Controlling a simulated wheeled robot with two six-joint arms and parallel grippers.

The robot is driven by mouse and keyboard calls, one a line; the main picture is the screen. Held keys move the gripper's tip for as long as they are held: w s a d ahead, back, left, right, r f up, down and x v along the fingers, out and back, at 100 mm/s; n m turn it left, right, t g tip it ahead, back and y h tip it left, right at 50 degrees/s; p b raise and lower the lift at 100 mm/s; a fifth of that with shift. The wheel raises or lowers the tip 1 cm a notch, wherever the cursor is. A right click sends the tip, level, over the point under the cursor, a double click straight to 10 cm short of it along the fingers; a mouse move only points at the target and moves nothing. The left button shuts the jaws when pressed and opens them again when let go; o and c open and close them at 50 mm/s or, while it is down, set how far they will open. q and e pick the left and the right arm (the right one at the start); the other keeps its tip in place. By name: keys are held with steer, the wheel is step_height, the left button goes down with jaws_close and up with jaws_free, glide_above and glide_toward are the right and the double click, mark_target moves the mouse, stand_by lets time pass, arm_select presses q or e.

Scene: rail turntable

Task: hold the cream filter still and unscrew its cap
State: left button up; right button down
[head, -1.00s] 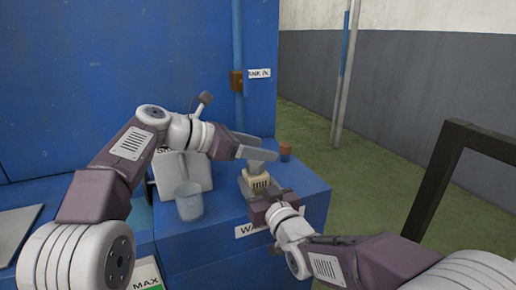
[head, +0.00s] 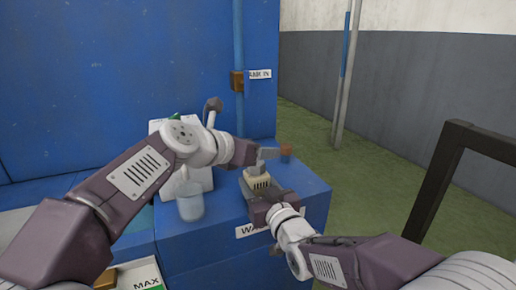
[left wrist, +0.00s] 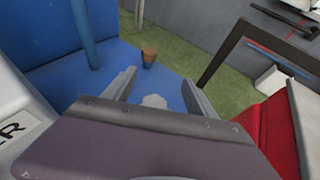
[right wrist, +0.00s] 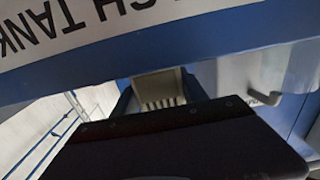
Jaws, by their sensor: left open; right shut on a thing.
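The cream filter (head: 256,180) stands on top of the blue wash tank, with ribbed sides; it also shows in the right wrist view (right wrist: 160,90). My right gripper (head: 259,188) is shut on the filter's body from the front. My left gripper (head: 265,156) is open just above the filter. In the left wrist view, a pale grey piece (left wrist: 154,101) shows between its two spread fingers; I cannot tell for sure that it is the cap. The left fingers hide the filter's top in the head view.
The blue wash tank (head: 300,190) has a small brown cup (head: 286,150) at its back. A dark frame (head: 430,190) stands at the right.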

arm_select(q)
steer(key=shift+f, duration=2)
steer(key=c, duration=1.3)
steer(key=o, duration=1.2)
arm_select(e)
steer(key=c, duration=0.5)
jaws_free()
arm_select(q)
steer(key=v, duration=1.2)
